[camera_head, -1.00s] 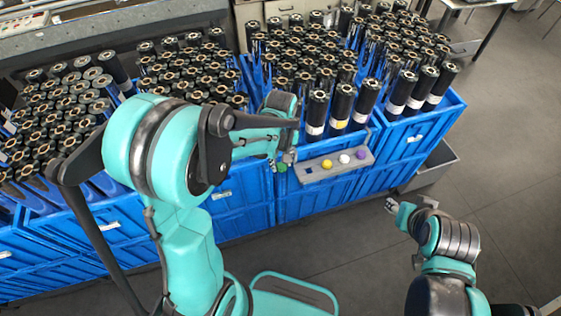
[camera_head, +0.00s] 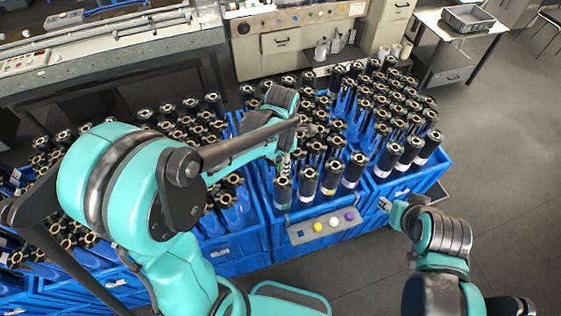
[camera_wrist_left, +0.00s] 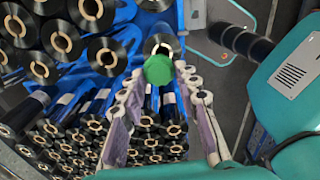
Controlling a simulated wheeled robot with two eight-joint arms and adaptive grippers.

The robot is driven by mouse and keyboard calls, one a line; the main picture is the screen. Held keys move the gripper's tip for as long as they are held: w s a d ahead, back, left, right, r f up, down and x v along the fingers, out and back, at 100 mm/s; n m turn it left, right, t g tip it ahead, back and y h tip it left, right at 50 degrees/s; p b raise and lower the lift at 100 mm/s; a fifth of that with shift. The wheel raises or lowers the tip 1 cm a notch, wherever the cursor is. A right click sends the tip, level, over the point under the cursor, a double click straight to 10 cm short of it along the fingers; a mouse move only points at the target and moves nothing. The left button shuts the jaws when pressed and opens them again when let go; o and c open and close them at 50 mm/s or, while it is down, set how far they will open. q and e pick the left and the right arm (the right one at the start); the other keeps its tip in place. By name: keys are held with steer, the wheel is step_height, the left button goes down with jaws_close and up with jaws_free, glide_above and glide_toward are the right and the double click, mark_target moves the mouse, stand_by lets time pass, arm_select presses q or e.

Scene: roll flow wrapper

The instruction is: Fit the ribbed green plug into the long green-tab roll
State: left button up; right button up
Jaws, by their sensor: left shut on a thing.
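The ribbed green plug (camera_wrist_left: 158,69) is held between the two fingertips of my left gripper (camera_wrist_left: 160,82), which is shut on it. In the left wrist view the plug overlaps the near side of a black roll's top (camera_wrist_left: 162,44); I cannot tell the gap between them. In the head view my left gripper (camera_head: 284,165) is just above the leftmost front roll (camera_head: 282,190), which has a greenish tab low on its side. The plug is hidden there. My right gripper (camera_head: 385,204) is away to the right, too small to judge its fingers.
A grey tray (camera_head: 300,238) on the front of the blue crate (camera_head: 276,227) holds yellow (camera_head: 318,227), white (camera_head: 333,221) and purple (camera_head: 349,216) plugs. Black rolls crowd the crates around the left gripper. Open floor (camera_head: 480,190) lies to the right.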

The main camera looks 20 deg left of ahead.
arm_select(q)
steer(key=shift+s+d+f, duration=0.15)
steer(key=shift+s+f, duration=0.05)
steer(key=shift+s, duration=0.2)
steer(key=shift+s+f+b, duration=0.2)
steer(key=shift+f+b, duration=0.05)
steer(key=shift+b, duration=0.15)
steer(key=f+b, duration=0.1)
steer(key=f, duration=0.1)
steer(key=w+f+b, duration=0.1)
steer(key=f, duration=0.1)
steer(key=shift+b, duration=0.3)
steer(key=shift+s+f+b, duration=0.25)
steer(key=shift+b, duration=0.05)
steer(key=shift+w, duration=0.1)
arm_select(e)
steer(key=f, duration=0.4)
steer(key=shift+s+d, duration=0.1)
steer(key=shift+s, duration=0.2)
steer(key=shift+w, duration=0.1)
arm_select(q)
steer(key=shift+f, duration=0.1)
arm_select(e)
steer(key=shift+f, duration=0.15)
